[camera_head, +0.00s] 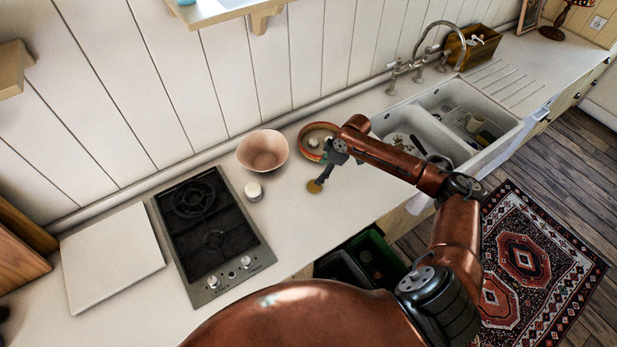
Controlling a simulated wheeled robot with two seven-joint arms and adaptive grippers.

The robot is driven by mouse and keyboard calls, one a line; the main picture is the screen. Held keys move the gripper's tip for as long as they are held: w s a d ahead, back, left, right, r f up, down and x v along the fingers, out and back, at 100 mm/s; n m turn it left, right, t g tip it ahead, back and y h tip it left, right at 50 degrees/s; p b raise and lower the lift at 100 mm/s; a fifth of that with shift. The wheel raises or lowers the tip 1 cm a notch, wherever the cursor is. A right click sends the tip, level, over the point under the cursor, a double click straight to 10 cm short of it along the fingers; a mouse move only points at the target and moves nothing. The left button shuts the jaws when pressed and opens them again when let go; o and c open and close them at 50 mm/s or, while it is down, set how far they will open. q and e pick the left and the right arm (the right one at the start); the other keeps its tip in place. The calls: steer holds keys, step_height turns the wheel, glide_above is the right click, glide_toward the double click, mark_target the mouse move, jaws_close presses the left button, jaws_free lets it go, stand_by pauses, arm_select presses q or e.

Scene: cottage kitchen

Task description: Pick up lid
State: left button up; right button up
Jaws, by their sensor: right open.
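A small round golden-brown disc, which looks like the lid (314,187), lies flat on the white counter (300,225). My right gripper (324,177) reaches down from the right with its fingertips right at the disc's upper right edge. It is open. I cannot tell whether the fingertips touch the disc or are just above it. A small cream jar (254,193) stands on the counter to the left of the disc. My left gripper does not show.
A pink bowl (262,150) and a round orange-rimmed dish (317,139) stand behind the disc. A hob (212,234) and a white board (109,256) are to the left. A double sink (447,127) with dishes is to the right. The counter in front of the disc is clear.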

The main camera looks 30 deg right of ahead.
mark_target(317, 186)
steer(key=shift+s+a+f, duration=0.1)
steer(key=shift+a+f, duration=0.05)
steer(key=shift+f, duration=0.25)
steer(key=shift+s+a+f, duration=0.1)
steer(key=shift+s+f, duration=0.15)
steer(key=x, duration=0.1)
steer(key=p+x, duration=0.1)
steer(key=x, duration=0.1)
steer(key=shift+s+f, duration=0.1)
steer(key=shift+s, duration=0.2)
steer(key=shift+p+x, duration=0.3)
steer(key=shift+x, duration=1.1)
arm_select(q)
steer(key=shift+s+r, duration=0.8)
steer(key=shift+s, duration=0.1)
arm_select(e)
steer(key=shift+s, duration=0.15)
steer(key=c, duration=0.8)
steer(key=shift+o, duration=0.2)
